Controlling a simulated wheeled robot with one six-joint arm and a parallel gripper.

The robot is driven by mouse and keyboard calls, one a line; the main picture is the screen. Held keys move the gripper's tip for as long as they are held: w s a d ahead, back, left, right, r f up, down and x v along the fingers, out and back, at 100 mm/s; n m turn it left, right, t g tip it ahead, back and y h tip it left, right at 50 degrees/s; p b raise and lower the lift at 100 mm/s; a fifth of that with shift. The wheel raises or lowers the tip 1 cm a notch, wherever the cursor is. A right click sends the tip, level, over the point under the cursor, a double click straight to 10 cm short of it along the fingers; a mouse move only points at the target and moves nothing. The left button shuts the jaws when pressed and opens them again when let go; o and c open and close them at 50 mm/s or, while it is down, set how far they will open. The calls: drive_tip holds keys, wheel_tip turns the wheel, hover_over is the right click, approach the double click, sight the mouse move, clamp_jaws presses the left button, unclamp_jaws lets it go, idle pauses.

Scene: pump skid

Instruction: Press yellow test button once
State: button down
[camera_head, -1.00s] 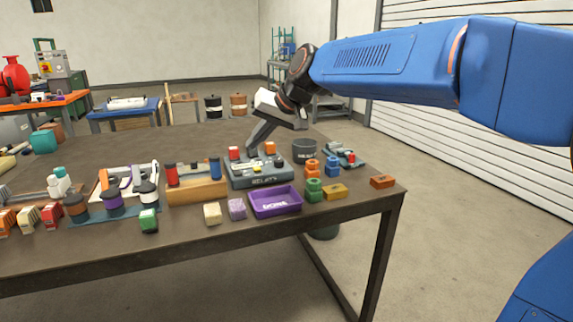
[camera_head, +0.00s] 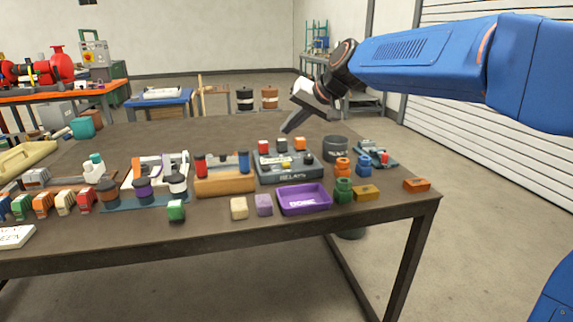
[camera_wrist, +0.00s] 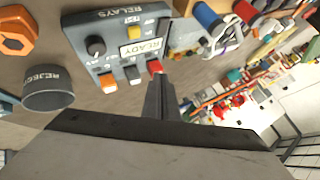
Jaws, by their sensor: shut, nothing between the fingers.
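The grey relay panel (camera_head: 268,178) stands on the table, marked RELAYS. It also shows in the wrist view (camera_wrist: 100,18), with a READY label (camera_wrist: 140,47). Its yellow button (camera_wrist: 134,32) is seen there beyond the label, and appears small in the head view (camera_head: 286,165). My gripper (camera_head: 287,130) is shut and empty, above the panel's far side. In the wrist view its tips (camera_wrist: 160,79) appear near the red one, apparently apart from it.
A dark round REJECT bin (camera_head: 336,149) stands right of the panel. A smaller control box (camera_head: 390,159) is farther right. A wooden rack with cylinders (camera_head: 225,186) is close on the left, and a purple tray (camera_head: 304,200) lies in front. The table behind the panel is clear.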

sight(289, 165)
drive_tip(key=shift+f, duration=3.9)
drive_tip(key=shift+f, duration=0.35)
drive_tip(key=shift+f, duration=0.5)
drive_tip(key=shift+r, duration=0.9)
drive_tip(key=shift+r, duration=0.1)
drive_tip(key=shift+r, duration=2.4)
